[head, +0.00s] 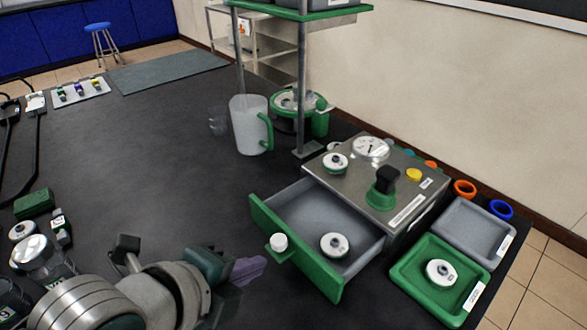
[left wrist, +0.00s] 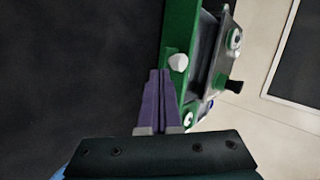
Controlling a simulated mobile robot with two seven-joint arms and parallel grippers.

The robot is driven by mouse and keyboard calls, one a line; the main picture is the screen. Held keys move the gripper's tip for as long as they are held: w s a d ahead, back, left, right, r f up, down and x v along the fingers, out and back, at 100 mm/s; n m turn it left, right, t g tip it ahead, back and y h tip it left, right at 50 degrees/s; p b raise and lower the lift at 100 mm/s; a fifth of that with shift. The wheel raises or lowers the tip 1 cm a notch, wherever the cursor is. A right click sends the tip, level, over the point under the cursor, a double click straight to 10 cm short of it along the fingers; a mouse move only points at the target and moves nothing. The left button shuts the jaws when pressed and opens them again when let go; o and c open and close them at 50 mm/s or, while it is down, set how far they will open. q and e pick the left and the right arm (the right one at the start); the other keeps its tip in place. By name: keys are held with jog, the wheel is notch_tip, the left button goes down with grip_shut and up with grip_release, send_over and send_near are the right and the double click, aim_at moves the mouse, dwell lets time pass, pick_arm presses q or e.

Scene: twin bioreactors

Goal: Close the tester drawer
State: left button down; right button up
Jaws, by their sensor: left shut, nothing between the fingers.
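The tester (head: 402,208) is a grey metal box with a dial gauge, a black knob on a green base and a yellow button on top. Its drawer (head: 283,235) stands pulled out toward me, with a green front and a grey inside. A round white-and-grey disc (head: 334,245) lies in it. A white knob (head: 278,242) sits on a green tab at the drawer front; it also shows in the left wrist view (left wrist: 178,62). My left gripper (head: 250,269) is shut and empty, its purple fingers just short of the drawer front, near the knob. My right gripper is out of view.
A green tray (head: 402,272) with a disc and a grey tray (head: 463,215) stand right of the tester. A jug (head: 247,125) and a green-based device (head: 290,104) stand behind the drawer.

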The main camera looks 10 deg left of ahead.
pick_arm(q)
jog(key=shift+w+d, duration=0.2)
jog(key=shift+w, duration=0.4)
jog(key=shift+w+d, duration=0.2)
jog(key=shift+w, duration=0.35)
jog(key=b, duration=0.4)
send_over(317, 241)
jog(key=s+a, duration=0.2)
jog(key=s, duration=0.1)
jog(key=shift+w+f, duration=0.2)
jog(key=shift+w, duration=0.05)
jog(key=shift+w+d+r, duration=0.2)
jog(key=shift+w+d, duration=0.7)
jog(key=shift+w, duration=0.2)
jog(key=shift+w+d, duration=0.15)
jog(key=shift+w, duration=0.05)
jog(key=shift+f, duration=0.1)
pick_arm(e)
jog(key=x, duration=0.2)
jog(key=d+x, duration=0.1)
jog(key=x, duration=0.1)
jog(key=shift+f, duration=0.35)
pick_arm(q)
jog(key=shift+s, duration=0.1)
